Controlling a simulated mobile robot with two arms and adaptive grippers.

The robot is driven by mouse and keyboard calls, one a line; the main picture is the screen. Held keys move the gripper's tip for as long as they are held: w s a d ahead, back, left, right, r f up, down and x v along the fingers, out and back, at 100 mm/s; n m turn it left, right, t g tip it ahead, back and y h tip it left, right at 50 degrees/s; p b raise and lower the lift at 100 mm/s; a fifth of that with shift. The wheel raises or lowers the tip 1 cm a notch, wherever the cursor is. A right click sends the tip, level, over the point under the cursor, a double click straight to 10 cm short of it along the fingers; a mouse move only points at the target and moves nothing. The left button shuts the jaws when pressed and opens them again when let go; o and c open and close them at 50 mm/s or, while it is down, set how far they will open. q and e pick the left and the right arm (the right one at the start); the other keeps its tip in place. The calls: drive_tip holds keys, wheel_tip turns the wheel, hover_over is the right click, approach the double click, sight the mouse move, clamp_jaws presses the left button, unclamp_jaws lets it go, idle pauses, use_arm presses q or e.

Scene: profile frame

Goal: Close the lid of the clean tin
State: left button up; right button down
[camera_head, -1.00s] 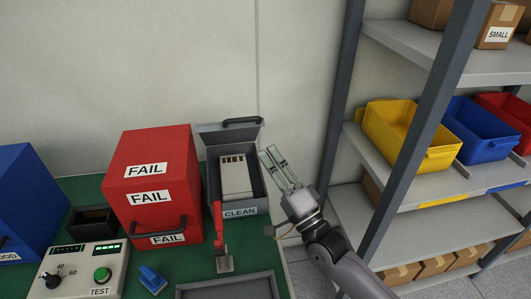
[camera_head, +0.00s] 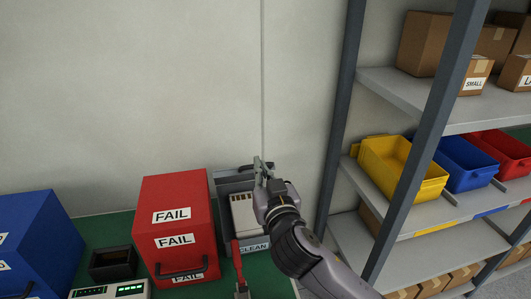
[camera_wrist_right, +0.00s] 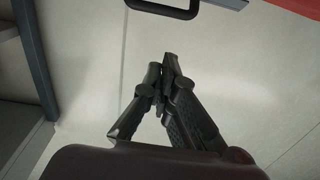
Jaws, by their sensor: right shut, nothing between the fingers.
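The clean tin (camera_head: 258,246), a grey box labelled CLEAN, stands on the green bench to the right of the red FAIL box. Its lid (camera_head: 228,184) is raised at the back, and a pale slotted block (camera_head: 243,212) sits inside. My right gripper (camera_head: 262,165) is shut and empty, near the raised lid and its dark handle, covering part of the tin. In the right wrist view my fingers (camera_wrist_right: 168,65) are together, and a dark handle (camera_wrist_right: 165,10) shows at the top, apart from the fingertips. My left gripper is not in view.
A red FAIL box (camera_head: 178,215) stands left of the tin, with a blue box (camera_head: 40,240) farther left. A red-handled tool (camera_head: 237,262) lies before the tin. A shelf post (camera_head: 345,110) and shelves with bins stand to the right.

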drive_tip(key=d+r+p+x, duration=0.1)
drive_tip(key=p+x, duration=0.2)
drive_tip(key=x, duration=0.6)
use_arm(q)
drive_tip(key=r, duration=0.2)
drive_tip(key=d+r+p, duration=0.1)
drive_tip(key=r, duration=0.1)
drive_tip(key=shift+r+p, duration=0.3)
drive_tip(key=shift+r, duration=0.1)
use_arm(e)
drive_tip(key=f, duration=0.1)
drive_tip(key=s+f, duration=0.1)
drive_tip(key=f, duration=0.1)
drive_tip(key=shift+s+d+f+h, duration=0.15)
drive_tip(key=shift+s+f+h, duration=0.05)
drive_tip(key=shift+h, duration=0.1)
